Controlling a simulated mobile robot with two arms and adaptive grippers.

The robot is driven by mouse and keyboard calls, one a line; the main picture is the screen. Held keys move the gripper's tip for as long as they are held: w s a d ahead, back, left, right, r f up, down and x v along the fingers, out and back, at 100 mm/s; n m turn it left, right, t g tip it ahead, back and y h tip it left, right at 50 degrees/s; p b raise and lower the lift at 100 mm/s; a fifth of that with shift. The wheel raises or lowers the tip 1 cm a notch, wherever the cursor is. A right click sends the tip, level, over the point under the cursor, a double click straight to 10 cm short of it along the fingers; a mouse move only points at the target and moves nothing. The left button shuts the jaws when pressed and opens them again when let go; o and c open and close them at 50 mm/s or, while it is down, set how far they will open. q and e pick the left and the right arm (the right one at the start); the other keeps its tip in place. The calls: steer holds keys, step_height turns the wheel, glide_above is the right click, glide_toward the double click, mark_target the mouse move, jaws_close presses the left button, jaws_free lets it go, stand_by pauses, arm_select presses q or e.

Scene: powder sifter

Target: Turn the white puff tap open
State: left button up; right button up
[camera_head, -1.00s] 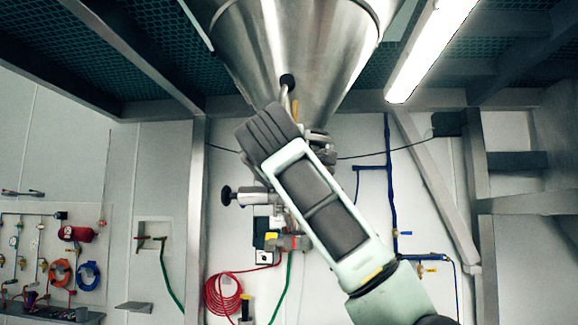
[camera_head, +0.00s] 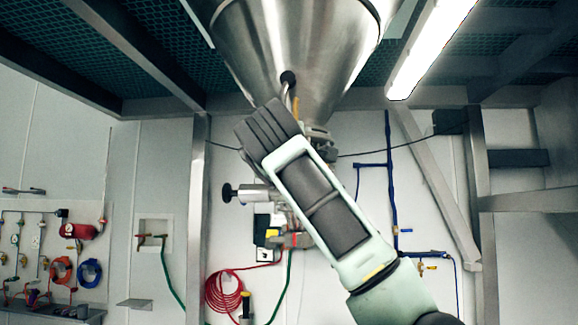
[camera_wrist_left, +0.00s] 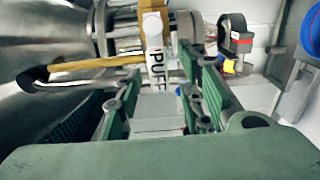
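In the left wrist view, the white puff tap (camera_wrist_left: 157,40) carries the printed word PUFF and sits beside metal fittings under the steel cone. My left gripper (camera_wrist_left: 158,68) has its two green fingers spread, one on each side of the lower part of the white piece. Whether either finger touches it cannot be told. A yellow-brown bar (camera_wrist_left: 95,63) runs left from the white piece. In the head view, a pale green arm link of mine (camera_head: 335,215) covers the tap area, and no fingers show. My right gripper is not seen.
The steel cone (camera_head: 300,45) hangs above the valve. A black-knobbed metal fitting (camera_head: 250,193) sticks out left beneath it. A coiled red hose (camera_head: 224,292) and a green hose (camera_head: 283,290) hang below. A steel post (camera_head: 197,220) stands at left.

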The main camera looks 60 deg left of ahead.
arm_select(q)
steer(key=v, duration=1.1)
steer(key=shift+s+d, duration=0.25)
steer(key=shift+d, duration=0.1)
